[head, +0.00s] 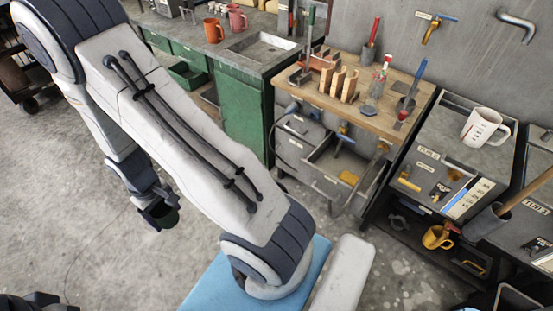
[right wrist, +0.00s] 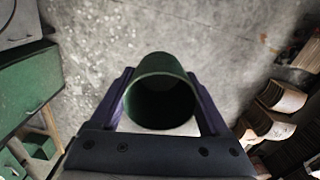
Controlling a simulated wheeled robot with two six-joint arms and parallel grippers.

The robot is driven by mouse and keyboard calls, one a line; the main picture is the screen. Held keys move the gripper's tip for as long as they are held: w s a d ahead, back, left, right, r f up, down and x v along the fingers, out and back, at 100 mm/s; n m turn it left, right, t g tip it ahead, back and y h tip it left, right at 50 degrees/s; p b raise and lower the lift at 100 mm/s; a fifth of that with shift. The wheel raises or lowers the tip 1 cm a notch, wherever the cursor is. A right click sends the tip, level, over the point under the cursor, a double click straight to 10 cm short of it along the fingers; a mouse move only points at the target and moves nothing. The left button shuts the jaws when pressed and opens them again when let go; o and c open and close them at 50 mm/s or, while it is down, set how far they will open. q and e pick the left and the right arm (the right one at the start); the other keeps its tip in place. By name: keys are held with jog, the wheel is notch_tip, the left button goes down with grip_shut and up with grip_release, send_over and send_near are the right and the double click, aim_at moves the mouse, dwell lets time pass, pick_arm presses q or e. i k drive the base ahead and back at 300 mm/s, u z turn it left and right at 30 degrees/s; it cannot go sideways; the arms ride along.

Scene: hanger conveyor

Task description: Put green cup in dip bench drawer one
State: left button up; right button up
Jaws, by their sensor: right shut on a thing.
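My right gripper (head: 158,212) hangs over the floor at the left of the head view. It is shut on the green cup (head: 163,216), which looks very dark there. In the right wrist view the green cup (right wrist: 160,95) sits between both fingers, its round opening facing the camera. A green bench (head: 243,110) with a sunken basin is at the upper middle, apart from the cup. An open green drawer (head: 188,78) shows below its top. I see no readable drawer number. A dark shape at the bottom left corner may be my left gripper; its jaws are unclear.
A wooden-topped workbench (head: 400,105) with tools has an open grey drawer (head: 345,168). A white mug (head: 482,127) stands on a cabinet at right; a yellow mug (head: 437,237) sits lower. Orange (head: 213,31) and pink mugs (head: 237,18) stand on the green bench. Floor around the cup is clear.

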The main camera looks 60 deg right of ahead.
aim_at(328, 169)
jog(key=z, duration=0.75)
jog(key=i, duration=0.95)
jog(key=z, duration=0.9)
